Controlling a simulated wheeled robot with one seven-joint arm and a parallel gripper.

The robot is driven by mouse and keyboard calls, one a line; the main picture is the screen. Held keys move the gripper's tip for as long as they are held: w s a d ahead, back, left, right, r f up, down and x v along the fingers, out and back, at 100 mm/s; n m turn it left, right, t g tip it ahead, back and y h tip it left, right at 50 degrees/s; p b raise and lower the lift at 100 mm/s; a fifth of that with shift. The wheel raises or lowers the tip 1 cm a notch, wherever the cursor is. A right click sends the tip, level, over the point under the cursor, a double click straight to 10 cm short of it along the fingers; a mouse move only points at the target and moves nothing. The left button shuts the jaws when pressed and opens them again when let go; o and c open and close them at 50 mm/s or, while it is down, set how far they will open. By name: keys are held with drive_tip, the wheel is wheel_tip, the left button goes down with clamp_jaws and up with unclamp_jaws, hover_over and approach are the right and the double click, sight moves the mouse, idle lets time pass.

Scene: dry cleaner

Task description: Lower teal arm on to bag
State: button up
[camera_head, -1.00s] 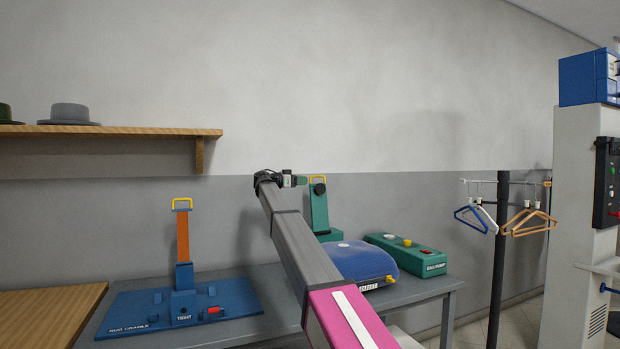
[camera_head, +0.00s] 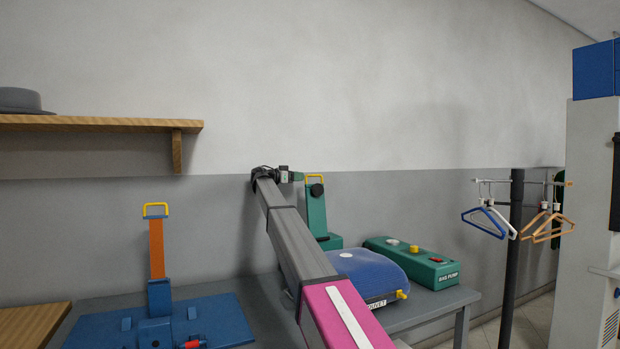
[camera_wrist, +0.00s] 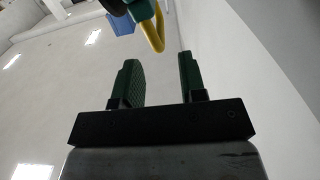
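The teal arm (camera_head: 316,212) stands upright behind the bag, with a yellow handle at its top and a black knob below the handle. The blue bag (camera_head: 365,268), labelled DUVET, lies puffed up on the grey table in front of it. My gripper (camera_head: 294,176) is just left of the top of the teal arm. In the wrist view my gripper (camera_wrist: 160,82) is open with nothing between its fingers. The yellow handle (camera_wrist: 152,32) shows just beyond the fingertips there. My arm hides the left part of the bag.
A green bag pump (camera_head: 425,262) sits right of the bag. A blue rug cradle (camera_head: 225,318) with an upright orange arm (camera_head: 157,249) is at left. A rack with hangers (camera_head: 511,250) stands at right. A wooden shelf (camera_head: 95,123) is on the wall.

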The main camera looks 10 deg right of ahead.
drive_tip(key=x, duration=0.6)
drive_tip(key=shift+d, duration=0.2)
clamp_jaws()
